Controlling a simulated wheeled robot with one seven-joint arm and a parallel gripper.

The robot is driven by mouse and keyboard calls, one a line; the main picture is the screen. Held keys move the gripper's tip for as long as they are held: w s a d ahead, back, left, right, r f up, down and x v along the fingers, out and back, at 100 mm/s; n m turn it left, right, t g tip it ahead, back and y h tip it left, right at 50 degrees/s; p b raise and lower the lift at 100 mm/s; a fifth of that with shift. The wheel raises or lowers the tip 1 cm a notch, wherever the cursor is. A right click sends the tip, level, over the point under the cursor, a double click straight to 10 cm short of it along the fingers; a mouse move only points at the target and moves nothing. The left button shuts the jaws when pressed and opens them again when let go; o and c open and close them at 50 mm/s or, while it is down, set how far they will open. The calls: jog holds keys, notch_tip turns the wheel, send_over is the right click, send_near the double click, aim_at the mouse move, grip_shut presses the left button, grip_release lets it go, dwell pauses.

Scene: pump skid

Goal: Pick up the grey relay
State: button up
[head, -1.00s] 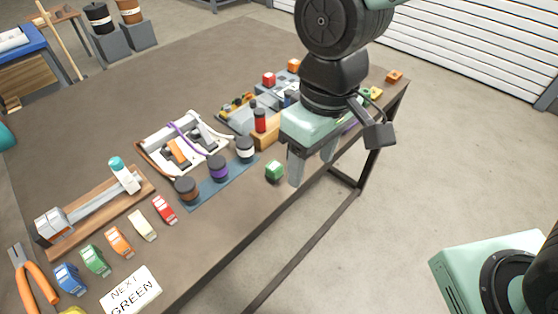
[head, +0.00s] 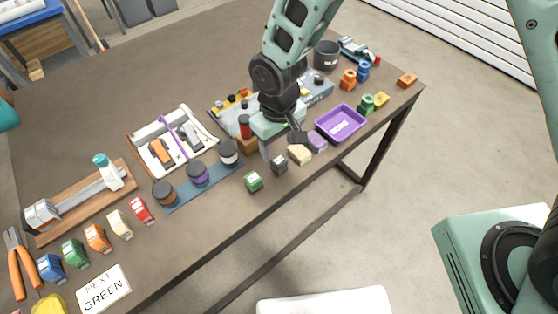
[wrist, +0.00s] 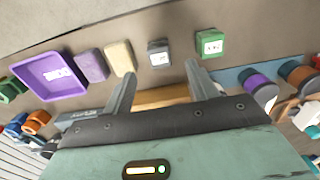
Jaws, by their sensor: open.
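The grey relay (head: 279,164) is a small dark grey block with a pale label, standing on the brown table near its front edge. In the wrist view the grey relay (wrist: 159,53) lies beyond the fingertips, in line with the gap between them. My gripper (wrist: 161,76) is open and empty. In the head view my gripper (head: 277,147) is just behind the grey relay, beside the red-and-black cylinder, with one finger partly hidden by the wrist. No contact with the relay shows.
A green block (head: 254,181) stands left of the grey relay, and cream (head: 299,154) and mauve (head: 317,142) blocks stand to its right. A purple tray (head: 341,123) lies further right. A sign (head: 104,289) reads "NEXT GREEN". Jars (head: 197,174) stand on a blue mat.

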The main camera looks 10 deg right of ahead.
aim_at(279, 160)
jog(key=shift+f+p, duration=1.15)
jog(key=shift+f, duration=2.5)
jog(key=c, duration=1)
